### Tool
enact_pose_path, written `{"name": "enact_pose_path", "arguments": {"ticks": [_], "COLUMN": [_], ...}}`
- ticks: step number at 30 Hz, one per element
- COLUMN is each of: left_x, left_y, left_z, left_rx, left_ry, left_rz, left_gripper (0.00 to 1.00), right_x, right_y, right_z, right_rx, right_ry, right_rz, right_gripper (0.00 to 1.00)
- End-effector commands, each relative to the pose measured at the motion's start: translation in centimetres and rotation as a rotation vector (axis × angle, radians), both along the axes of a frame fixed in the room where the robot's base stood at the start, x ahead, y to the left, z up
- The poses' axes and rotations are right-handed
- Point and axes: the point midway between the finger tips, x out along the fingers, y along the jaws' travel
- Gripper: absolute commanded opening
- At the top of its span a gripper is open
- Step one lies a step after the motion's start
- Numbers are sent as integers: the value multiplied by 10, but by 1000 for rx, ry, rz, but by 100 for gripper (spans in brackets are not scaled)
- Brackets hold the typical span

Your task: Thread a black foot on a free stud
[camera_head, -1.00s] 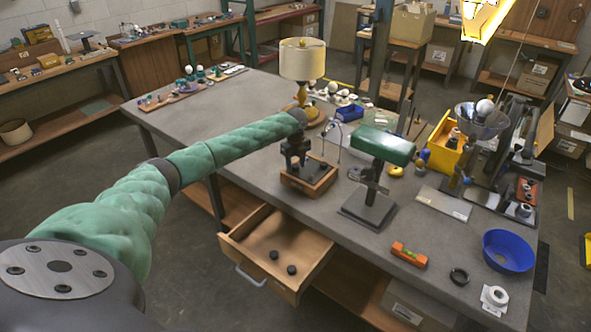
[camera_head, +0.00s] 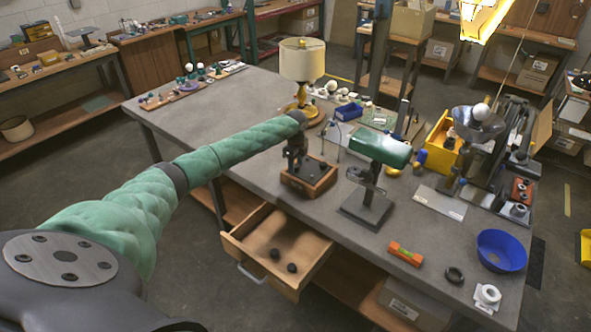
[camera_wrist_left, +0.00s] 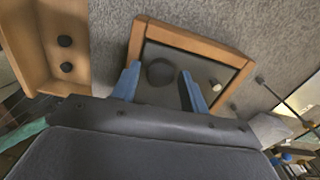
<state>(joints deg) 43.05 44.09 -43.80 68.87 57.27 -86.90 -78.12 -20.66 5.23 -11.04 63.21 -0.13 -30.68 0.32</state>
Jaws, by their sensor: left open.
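A wooden-framed base with a dark plate (camera_head: 308,183) stands on the grey bench, behind the open drawer. My left gripper (camera_head: 297,165) points down over it. In the left wrist view, the gripper (camera_wrist_left: 157,88) is open, its two blue fingers apart over the plate of the framed base (camera_wrist_left: 190,36). A round black foot (camera_wrist_left: 160,72) shows between the fingers; whether it is fully seated is unclear. A pale stud (camera_wrist_left: 215,84) stands bare beside the right finger. Two loose black feet (camera_head: 275,254) (camera_head: 291,268) lie in the drawer; they also show in the wrist view (camera_wrist_left: 65,41) (camera_wrist_left: 67,67).
The open wooden drawer (camera_head: 251,222) juts out from the bench front. A green-shaded lamp (camera_head: 380,148) stands right of the base and a cream-shaded lamp (camera_head: 301,60) behind it. A level (camera_head: 405,254) and a blue bowl (camera_head: 502,250) are at the right.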

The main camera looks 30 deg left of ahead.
Motion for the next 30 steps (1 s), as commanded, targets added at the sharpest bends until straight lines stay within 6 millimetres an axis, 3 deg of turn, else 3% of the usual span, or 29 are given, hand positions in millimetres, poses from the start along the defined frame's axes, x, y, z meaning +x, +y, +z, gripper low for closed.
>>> {"name": "enact_pose_path", "arguments": {"ticks": [8,30], "left_x": [0,1], "left_y": [0,0], "left_z": [2,2], "left_rx": [-1,0], "left_ry": [0,0], "left_rz": [52,394], "left_gripper": [44,44], "right_x": [0,0], "right_y": [0,0], "right_z": [7,37], "right_rx": [0,0], "right_ry": [0,0], "right_rz": [0,0], "right_gripper": [36,36]}}
